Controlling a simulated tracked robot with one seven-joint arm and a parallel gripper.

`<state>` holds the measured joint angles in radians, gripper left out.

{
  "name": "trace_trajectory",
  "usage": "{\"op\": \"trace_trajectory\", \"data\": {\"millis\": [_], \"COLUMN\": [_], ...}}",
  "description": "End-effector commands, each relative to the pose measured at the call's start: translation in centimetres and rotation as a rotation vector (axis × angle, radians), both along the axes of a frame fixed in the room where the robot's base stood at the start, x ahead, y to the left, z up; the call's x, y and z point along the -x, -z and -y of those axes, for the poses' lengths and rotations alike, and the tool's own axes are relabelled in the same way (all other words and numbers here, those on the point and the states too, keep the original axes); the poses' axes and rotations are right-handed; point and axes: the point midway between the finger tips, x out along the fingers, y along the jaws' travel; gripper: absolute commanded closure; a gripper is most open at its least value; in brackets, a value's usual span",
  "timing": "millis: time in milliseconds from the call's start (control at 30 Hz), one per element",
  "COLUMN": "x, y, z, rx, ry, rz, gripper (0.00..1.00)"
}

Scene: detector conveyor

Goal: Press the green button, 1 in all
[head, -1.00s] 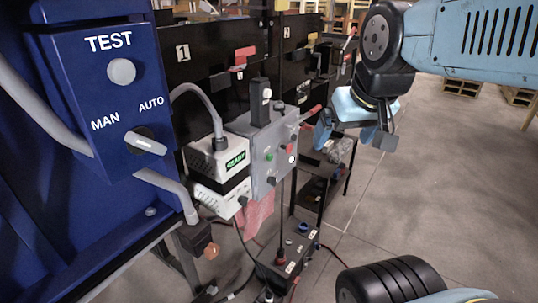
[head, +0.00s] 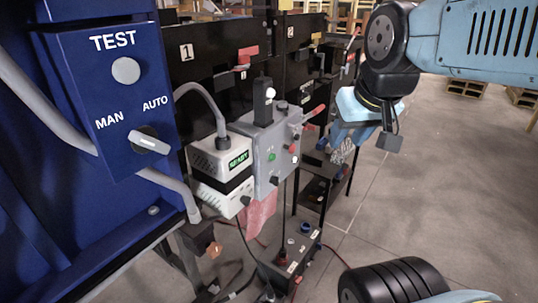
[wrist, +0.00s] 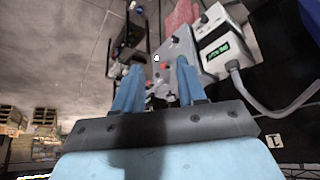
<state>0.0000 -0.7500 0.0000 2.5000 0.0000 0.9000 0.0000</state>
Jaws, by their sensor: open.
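The small green button (head: 271,157) is on the front face of a grey control box (head: 262,178), beside red and black knobs. My gripper (head: 348,137) is to the right of the box in the head view, apart from it, with its blue fingers pointing down. In the wrist view the two blue fingers of my gripper (wrist: 158,66) are spread with nothing between them. The grey box (wrist: 171,47) shows beyond the fingertips. I cannot make out the green button clearly in the wrist view.
A white unit with a green display (head: 238,162) adjoins the box on the left. A blue TEST cabinet (head: 105,75) fills the left side. Open floor (head: 440,190) lies to the right.

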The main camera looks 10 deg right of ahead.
Motion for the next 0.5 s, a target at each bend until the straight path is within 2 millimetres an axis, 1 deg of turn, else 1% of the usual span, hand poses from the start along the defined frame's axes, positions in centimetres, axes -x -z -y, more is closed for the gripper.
{"op": "trace_trajectory", "data": {"millis": [33, 67, 400, 500], "x": [0.0, 0.0, 0.0, 0.0], "y": [0.0, 0.0, 0.0, 0.0], "z": [0.0, 0.0, 0.0, 0.0], "rx": [0.0, 0.0, 0.0, 0.0], "ry": [0.0, 0.0, 0.0, 0.0], "rz": [0.0, 0.0, 0.0, 0.0], "gripper": [0.65, 0.68, 1.0, 1.0]}}
